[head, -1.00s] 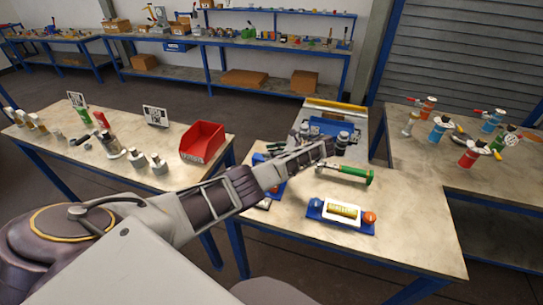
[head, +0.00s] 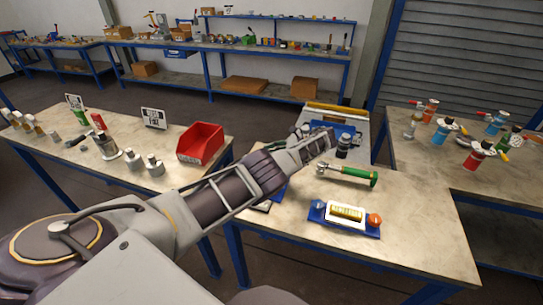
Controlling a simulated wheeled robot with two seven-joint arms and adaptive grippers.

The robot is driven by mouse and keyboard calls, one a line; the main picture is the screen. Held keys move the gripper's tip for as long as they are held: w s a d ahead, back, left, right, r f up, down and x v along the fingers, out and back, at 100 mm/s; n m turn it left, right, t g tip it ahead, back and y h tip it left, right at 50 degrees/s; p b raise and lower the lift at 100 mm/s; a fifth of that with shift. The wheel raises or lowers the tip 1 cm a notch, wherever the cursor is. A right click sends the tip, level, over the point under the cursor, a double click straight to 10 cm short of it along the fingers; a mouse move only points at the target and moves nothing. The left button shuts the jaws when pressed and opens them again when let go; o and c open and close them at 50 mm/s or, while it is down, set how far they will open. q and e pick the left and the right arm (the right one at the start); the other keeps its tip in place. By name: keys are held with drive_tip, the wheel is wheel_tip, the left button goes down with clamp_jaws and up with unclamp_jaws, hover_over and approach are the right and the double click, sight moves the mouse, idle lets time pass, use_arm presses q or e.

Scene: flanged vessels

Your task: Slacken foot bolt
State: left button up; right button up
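My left arm reaches in from the left over the middle table (head: 420,240). My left gripper (head: 330,136) is at the table's far side, partly hidden by my own wrist, so its fingers cannot be made out. Just right of it stands a dark cylindrical part (head: 343,146) near a blue piece (head: 322,127). A green-handled tool with a metal head (head: 348,175) lies on the table, nearer than the gripper and apart from it. I cannot pick out a foot bolt. My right gripper is not in view.
A blue holder with a yellow-marked block (head: 345,215) sits at the middle table's near side. A red bin (head: 200,144) and grey vessels (head: 154,165) are on the left table. Flanged red and blue vessels (head: 475,155) stand on the right table. The middle table's right side is clear.

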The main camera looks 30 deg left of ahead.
use_arm(q)
drive_tip(key=shift+w+a+r, duration=0.1)
drive_tip(key=shift+r, duration=0.1)
drive_tip(key=o, duration=0.8)
drive_tip(key=shift+o, duration=0.8)
drive_tip(key=shift+f, duration=0.1)
drive_tip(key=shift+f, duration=0.1)
